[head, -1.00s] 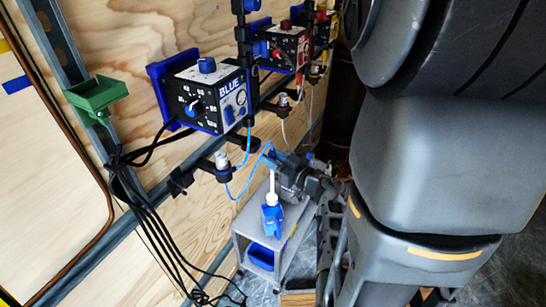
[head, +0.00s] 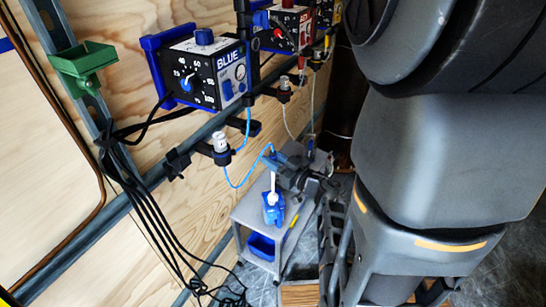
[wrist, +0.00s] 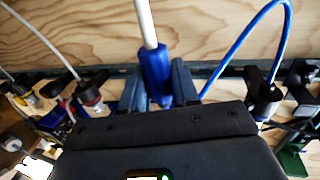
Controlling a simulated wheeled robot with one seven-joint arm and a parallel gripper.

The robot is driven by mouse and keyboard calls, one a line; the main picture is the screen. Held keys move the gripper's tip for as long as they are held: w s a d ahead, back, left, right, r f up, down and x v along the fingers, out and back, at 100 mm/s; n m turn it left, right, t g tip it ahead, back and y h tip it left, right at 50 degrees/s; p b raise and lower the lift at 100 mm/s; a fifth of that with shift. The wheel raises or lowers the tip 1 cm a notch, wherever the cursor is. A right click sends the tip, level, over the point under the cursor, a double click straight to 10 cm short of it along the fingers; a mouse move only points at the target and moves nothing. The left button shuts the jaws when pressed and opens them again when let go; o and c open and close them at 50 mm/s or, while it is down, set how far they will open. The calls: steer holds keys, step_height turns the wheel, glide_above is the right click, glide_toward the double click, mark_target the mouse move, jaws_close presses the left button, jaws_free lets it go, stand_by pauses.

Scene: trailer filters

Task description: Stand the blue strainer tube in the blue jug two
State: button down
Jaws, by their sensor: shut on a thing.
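The blue strainer tube has a blue top and a long white stem (head: 273,182). My gripper (head: 273,158) is shut on its blue top, above the grey cart. The wrist view shows the blue part (wrist: 155,70) between my fingers, with the white stem (wrist: 146,22) running out of the top edge. A thin blue hose (head: 237,183) loops from it to a wall fitting. The blue jug (head: 273,214) stands on the cart, directly below in the head view. The stem's lower end overlaps the jug's mouth; I cannot tell whether it is inside.
The grey cart (head: 243,213) has a blue bin (head: 261,246) on its lower shelf and a yellow item beside the jug. The box marked BLUE (head: 205,72), a rail and a green holder (head: 85,66) are on the wooden wall. Black cables hang at the left.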

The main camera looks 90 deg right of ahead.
step_height(320, 180, down, 7)
steer(key=b, duration=0.3)
steer(key=shift+r+b, duration=0.2)
steer(key=shift+b, duration=0.1)
steer(key=shift+f+b, duration=0.55)
steer(key=shift+f, duration=0.35)
stand_by(1.0)
steer(key=c, duration=0.8)
jaws_free()
steer(key=shift+o, duration=0.2)
steer(key=v, duration=0.7)
steer(key=shift+s+a, duration=0.25)
steer(key=shift+s, duration=0.05)
